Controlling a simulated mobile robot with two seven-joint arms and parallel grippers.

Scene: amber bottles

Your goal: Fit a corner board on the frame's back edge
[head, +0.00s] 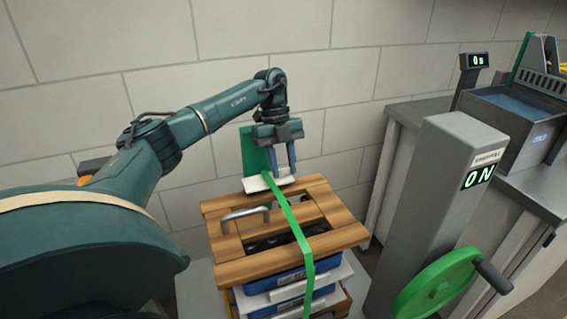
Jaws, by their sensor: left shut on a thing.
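The wooden frame (333,208) lies flat on top of a stack, with a metal handle (246,212) on its left part. A pale corner board (257,184) is at the frame's back edge, just under my left gripper (280,172). The gripper points down with its blue fingers shut on the board. The fingers hide part of it, and I cannot tell whether it rests on the edge or hangs just above. A green strap (293,222) runs from the board across the frame and down the front. My right gripper is out of view.
Blue crates (277,281) and pale sheets are stacked below the frame. A green upright panel (252,148) stands behind the gripper. To the right are a grey post with an "ON" display (452,185), a green handwheel (436,283) and a grey bench (508,180).

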